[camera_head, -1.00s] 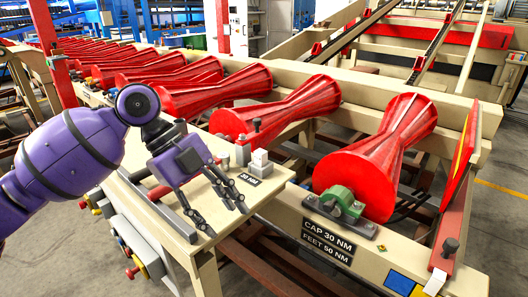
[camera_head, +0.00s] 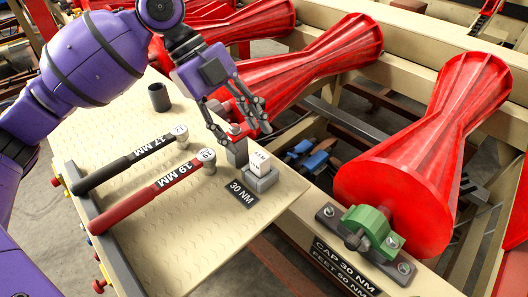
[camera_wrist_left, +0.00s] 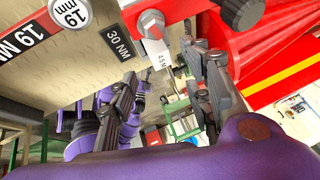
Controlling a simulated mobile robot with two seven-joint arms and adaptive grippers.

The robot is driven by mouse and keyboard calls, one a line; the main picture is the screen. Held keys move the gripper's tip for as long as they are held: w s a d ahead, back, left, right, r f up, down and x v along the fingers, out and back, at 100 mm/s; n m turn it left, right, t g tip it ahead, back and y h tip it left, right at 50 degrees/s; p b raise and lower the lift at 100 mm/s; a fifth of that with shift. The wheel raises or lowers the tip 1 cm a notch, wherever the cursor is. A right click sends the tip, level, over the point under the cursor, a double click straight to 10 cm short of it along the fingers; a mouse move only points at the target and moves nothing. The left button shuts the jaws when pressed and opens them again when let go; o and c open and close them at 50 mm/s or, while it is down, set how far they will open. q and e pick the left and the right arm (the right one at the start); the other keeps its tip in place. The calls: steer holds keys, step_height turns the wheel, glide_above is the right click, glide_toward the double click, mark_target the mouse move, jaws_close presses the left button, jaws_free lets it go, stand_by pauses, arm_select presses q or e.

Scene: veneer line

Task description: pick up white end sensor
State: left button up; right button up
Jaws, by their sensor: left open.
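The white end sensor (camera_head: 260,160) is a small white block with dark lettering. It stands upright in a grey holder (camera_head: 262,182) on the beige bench, behind the black "30 NM" label. In the left wrist view the white block (camera_wrist_left: 157,53) shows at the upper middle, beyond my fingers. My left gripper (camera_head: 245,136) is open and empty, above and just behind the sensor, with its fingers pointing down. In the left wrist view its two fingers (camera_wrist_left: 162,68) stand apart. I cannot tell whether a finger touches anything. My right gripper is not in view.
Two torque wrenches, black-handled (camera_head: 118,168) and red-handled (camera_head: 150,195), lie on the bench, with a dark cup (camera_head: 159,97) behind. Red rollers (camera_head: 425,150) lie beyond the bench edge.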

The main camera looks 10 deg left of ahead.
mark_target(253, 155)
arm_select(q)
steer(key=shift+s+d+f, duration=0.45)
steer(key=shift+s+f, duration=0.05)
steer(key=shift+f, duration=0.25)
steer(key=shift+d+f, duration=0.1)
steer(key=shift+f, duration=0.2)
steer(key=f, duration=0.1)
steer(key=d+f, duration=0.1)
steer(key=f, duration=0.1)
steer(key=shift+w+d+f, duration=0.15)
steer(key=shift+f, duration=0.1)
steer(key=shift+d+f, duration=0.25)
steer(key=shift+f, duration=0.1)
jaws_close()
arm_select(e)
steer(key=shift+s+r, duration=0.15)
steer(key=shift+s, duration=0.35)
